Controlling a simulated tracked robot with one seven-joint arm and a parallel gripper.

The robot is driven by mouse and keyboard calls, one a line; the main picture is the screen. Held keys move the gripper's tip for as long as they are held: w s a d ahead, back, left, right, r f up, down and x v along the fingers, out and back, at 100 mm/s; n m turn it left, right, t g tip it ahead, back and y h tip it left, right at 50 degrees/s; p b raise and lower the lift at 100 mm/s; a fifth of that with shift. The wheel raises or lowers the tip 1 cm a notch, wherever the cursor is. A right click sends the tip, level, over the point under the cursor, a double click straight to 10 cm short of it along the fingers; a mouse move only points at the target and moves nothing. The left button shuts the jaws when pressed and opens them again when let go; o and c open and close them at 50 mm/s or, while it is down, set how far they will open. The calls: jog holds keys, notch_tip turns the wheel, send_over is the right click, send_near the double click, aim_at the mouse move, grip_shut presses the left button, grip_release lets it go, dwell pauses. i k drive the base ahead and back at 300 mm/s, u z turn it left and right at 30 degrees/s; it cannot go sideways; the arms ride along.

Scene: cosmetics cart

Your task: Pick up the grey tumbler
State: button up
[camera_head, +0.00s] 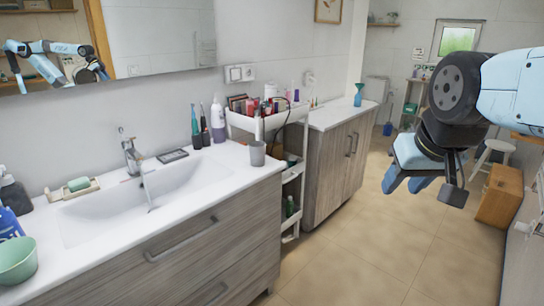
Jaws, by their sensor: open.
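The grey tumbler (257,153) stands upright on the white counter, near its right front corner, just in front of the cosmetics cart. My gripper (406,184) is at the right of the picture, high over the floor and well to the right of the tumbler. Its blue fingers point down and to the left. They are open with nothing between them. The tumbler is fully in view and nothing touches it from my side.
The white cart (294,117) full of bottles and cosmetics stands right behind the tumbler. Several bottles (218,120) stand to its left by the wall. The sink (145,200) takes up the counter's middle. A green cup (15,260) is at the near left. Floor between counter and arm is clear.

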aim_at(257, 154)
jog(key=z, duration=0.1)
jog(key=i, duration=1)
jog(key=u, duration=0.05)
